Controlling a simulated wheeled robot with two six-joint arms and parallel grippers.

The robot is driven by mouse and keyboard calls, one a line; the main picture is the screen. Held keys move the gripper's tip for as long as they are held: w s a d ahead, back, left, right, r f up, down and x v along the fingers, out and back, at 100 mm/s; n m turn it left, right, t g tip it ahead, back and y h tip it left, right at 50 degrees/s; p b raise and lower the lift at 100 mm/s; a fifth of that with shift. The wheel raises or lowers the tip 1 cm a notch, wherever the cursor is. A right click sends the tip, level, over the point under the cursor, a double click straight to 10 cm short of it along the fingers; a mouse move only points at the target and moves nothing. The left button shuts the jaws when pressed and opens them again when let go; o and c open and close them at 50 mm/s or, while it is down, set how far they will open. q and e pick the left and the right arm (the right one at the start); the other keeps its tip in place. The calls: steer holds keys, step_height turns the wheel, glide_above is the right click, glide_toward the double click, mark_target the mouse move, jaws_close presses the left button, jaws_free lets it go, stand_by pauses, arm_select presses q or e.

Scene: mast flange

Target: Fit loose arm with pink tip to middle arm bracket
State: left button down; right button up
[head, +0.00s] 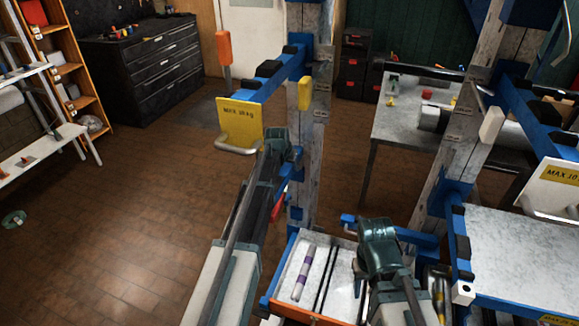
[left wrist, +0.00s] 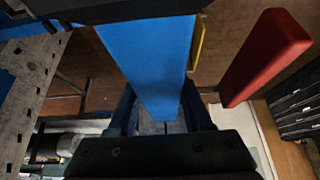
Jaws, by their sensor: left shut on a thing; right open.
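My left gripper (head: 284,148) is beside the left wooden post, below the upper blue arm. In the left wrist view it is shut on a blue bar (left wrist: 155,65) that runs up between its fingers. A red block (left wrist: 265,55) lies right of the bar; I cannot tell whether it belongs to it. In the head view a red piece (head: 279,206) shows beside my left arm; most of the held bar is hidden. No clearly pink tip shows. I cannot single out the middle bracket. My right gripper (head: 377,232) is open over the tray, its fingertips unclear.
The tray (head: 318,240) holds a purple-banded cylinder (head: 303,272) and dark rods. A right post (head: 453,150) and a grey table (head: 415,100) stand right. Floor at left is mostly clear.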

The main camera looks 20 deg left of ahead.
arm_select(q)
steer(key=shift+f+b, duration=2.75)
steer(key=shift+f, duration=0.1)
steer(key=shift+c, duration=1.2)
jaws_free()
steer(key=shift+r, duration=0.15)
steer(key=p, duration=1.2)
glide_toward(285, 168)
steer(key=x, duration=0.5)
steer(key=shift+w, duration=0.15)
steer(key=shift+f, duration=0.2)
